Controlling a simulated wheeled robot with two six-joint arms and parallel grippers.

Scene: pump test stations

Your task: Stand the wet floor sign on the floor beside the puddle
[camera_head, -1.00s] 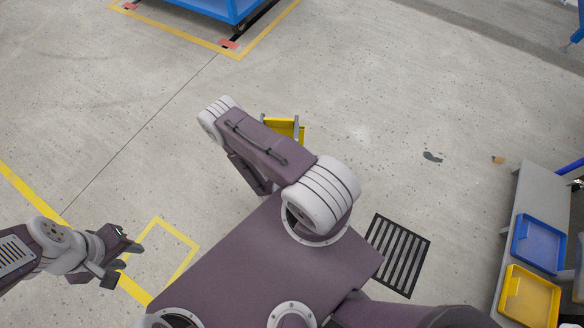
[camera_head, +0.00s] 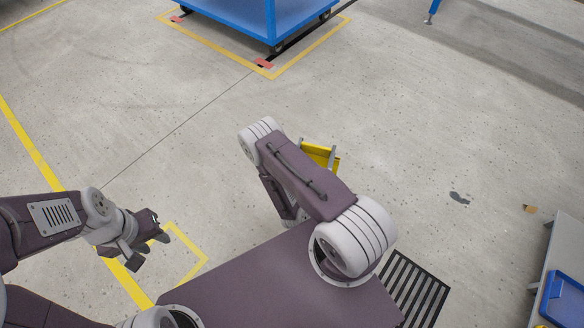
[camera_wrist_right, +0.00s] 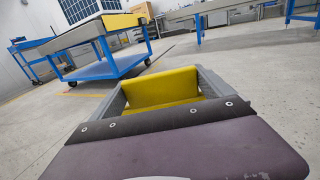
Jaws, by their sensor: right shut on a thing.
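The yellow wet floor sign (camera_head: 319,154) shows only in part beyond my right forearm in the head view. In the right wrist view its yellow panel (camera_wrist_right: 163,87) sits between the two grey fingers of my right gripper (camera_wrist_right: 163,98), which is shut on it. The sign's lower part is hidden, so I cannot tell its height above the floor. My left gripper (camera_head: 150,241) is empty, its fingers apart, over the floor at the left. No clear puddle shows; a small dark patch (camera_head: 459,198) lies on the floor to the right of the sign.
A blue cart (camera_head: 262,22) stands at the back inside yellow floor lines. A dark floor grate (camera_head: 413,288) lies at the lower right. A grey bench (camera_head: 560,255) with a blue tray (camera_head: 566,298) is at the right edge. The middle floor is open.

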